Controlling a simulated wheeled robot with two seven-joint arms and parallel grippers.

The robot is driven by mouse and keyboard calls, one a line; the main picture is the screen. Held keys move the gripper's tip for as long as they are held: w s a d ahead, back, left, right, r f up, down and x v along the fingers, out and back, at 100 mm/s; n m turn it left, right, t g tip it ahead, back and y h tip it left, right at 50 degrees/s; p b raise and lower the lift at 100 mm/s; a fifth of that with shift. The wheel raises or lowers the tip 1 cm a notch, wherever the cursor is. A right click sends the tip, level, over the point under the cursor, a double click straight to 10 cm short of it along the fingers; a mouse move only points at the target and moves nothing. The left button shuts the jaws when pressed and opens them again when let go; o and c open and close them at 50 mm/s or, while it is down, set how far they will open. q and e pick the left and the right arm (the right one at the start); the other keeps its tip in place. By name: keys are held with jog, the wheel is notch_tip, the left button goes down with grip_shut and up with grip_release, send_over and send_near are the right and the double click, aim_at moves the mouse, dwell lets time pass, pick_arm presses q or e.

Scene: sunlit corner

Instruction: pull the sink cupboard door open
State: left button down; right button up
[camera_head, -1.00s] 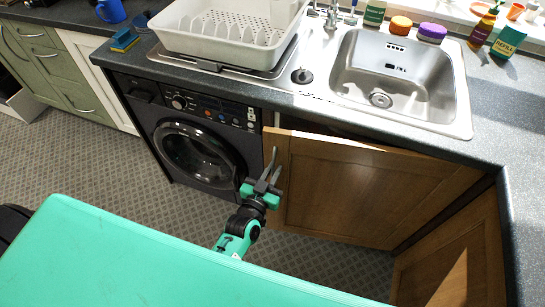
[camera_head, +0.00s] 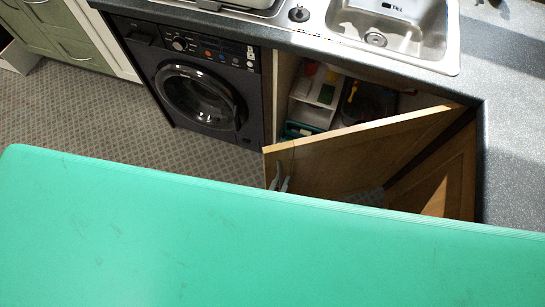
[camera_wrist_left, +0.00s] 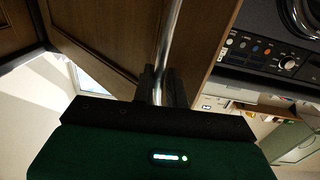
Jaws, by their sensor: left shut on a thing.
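The wooden sink cupboard door (camera_head: 350,160) stands partly open below the sink, swung out towards me, with its hinge side at the right. In the left wrist view the door (camera_wrist_left: 110,45) fills the upper middle. A shiny metal bar handle (camera_wrist_left: 171,40) runs along it. My left gripper (camera_wrist_left: 161,86) is shut on this handle. In the head view only the tips of my left gripper (camera_head: 279,180) show, by the door's free edge; my green body top hides the rest. My right gripper is not in view.
Inside the cupboard is a white container (camera_head: 316,95) with small items. A black washing machine (camera_head: 195,90) stands left of the opening. The worktop with the steel sink (camera_head: 445,45) is above. Patterned floor (camera_head: 75,110) is clear at left.

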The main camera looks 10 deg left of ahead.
pick_arm(q)
jog(key=s+d, duration=0.2)
jog(key=s, duration=0.1)
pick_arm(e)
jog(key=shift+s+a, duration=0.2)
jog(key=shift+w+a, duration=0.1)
pick_arm(q)
jog(key=c, duration=1.8)
grip_release()
jog(key=shift+o, duration=0.2)
jog(key=shift+w, duration=0.1)
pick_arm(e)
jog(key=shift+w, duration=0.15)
pick_arm(q)
jog(key=shift+a, duration=0.1)
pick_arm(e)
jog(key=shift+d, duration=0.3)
